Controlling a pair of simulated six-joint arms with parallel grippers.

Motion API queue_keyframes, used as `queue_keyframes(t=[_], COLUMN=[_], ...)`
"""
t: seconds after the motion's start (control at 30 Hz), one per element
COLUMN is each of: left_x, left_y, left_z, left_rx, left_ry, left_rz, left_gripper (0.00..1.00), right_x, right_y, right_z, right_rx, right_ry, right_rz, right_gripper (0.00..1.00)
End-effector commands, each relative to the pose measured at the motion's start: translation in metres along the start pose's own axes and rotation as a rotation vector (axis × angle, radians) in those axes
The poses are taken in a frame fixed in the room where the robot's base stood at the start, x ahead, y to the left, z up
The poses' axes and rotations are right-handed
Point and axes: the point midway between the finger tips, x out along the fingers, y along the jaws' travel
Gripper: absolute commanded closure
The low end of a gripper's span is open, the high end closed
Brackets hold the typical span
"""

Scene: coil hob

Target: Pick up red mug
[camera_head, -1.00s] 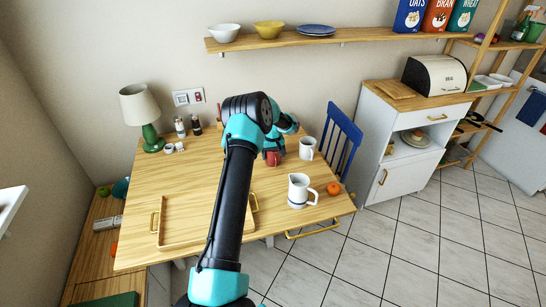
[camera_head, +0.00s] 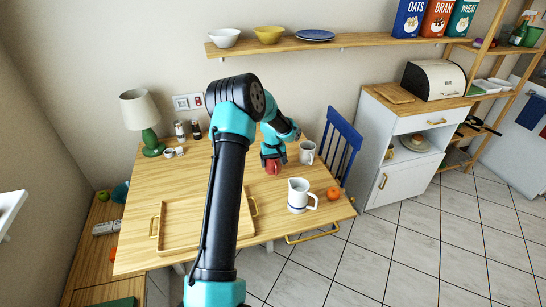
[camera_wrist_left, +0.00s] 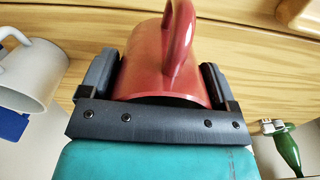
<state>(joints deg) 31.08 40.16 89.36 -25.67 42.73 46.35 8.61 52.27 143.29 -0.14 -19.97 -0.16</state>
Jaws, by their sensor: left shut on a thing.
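The red mug (camera_head: 272,167) is at the right part of the wooden table in the head view, just below my left gripper (camera_head: 271,158). In the left wrist view the red mug (camera_wrist_left: 165,62) fills the space between the two dark fingers of my left gripper (camera_wrist_left: 160,80), with its handle towards the top of the picture. The left gripper is shut on the mug's body. I cannot tell whether the mug touches the table. My right gripper is not in view.
A white mug (camera_head: 307,153) stands close to the right of the red mug. A white jug (camera_head: 299,195) and an orange (camera_head: 333,193) are nearer the front edge. A wooden tray (camera_head: 180,246) lies at the left front. A green lamp (camera_head: 149,137) stands at the back left.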

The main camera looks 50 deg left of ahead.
Motion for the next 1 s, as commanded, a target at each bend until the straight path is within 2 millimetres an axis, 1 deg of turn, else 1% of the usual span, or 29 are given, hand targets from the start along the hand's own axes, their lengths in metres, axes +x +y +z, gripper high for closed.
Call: queue_keyframes(t=[0.03,0.1,0.3,0.5,0.7,1.0], left_x=[-0.002,-0.003,-0.006,-0.008,-0.009,-0.009], left_y=[-0.002,-0.004,-0.011,-0.016,-0.017,-0.017], left_z=[0.010,0.023,0.059,0.083,0.091,0.091], left_rx=[0.002,0.003,0.002,0.002,0.000,0.000], left_ry=[-0.002,-0.001,-0.001,0.000,0.000,0.000], left_rz=[-0.001,-0.001,-0.001,0.000,0.000,0.000], left_gripper=[0.49,0.49,0.49,0.49,0.49,0.49], right_x=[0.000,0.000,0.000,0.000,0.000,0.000], right_y=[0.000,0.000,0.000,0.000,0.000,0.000], right_z=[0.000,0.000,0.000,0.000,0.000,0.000], right_rx=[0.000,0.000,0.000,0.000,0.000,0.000], right_ry=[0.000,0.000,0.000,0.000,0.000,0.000], right_rz=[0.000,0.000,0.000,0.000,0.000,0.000], right_gripper=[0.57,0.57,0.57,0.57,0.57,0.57])
